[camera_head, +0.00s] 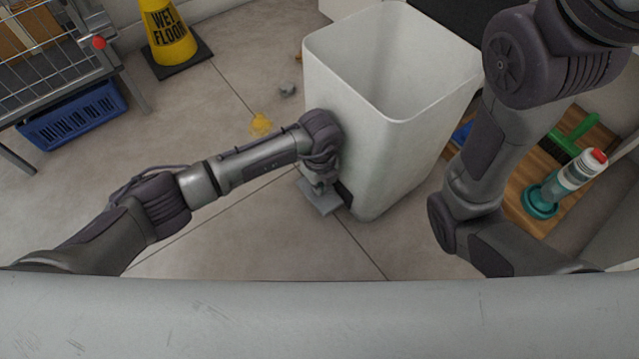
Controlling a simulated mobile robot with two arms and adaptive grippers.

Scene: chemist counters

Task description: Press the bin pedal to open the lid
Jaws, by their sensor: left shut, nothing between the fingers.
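The white bin (395,130) stands upright on the tiled floor in the middle of the view. Its top is open and I see down into its pale, empty-looking inside; no lid covers it. The grey pedal (318,200) juts out low at the bin's near left side. My left gripper (321,184) is shut and points down at the pedal, seemingly touching it; the wrist partly hides the fingertips and the contact. My right arm bends up along the right side, and its gripper is out of view.
A yellow wet-floor sign (170,38) and a blue basket (75,115) under a wire rack are at upper left. Yellow and grey scraps lie left of the bin. A teal-based bottle (565,185) and green brush (572,138) are at right.

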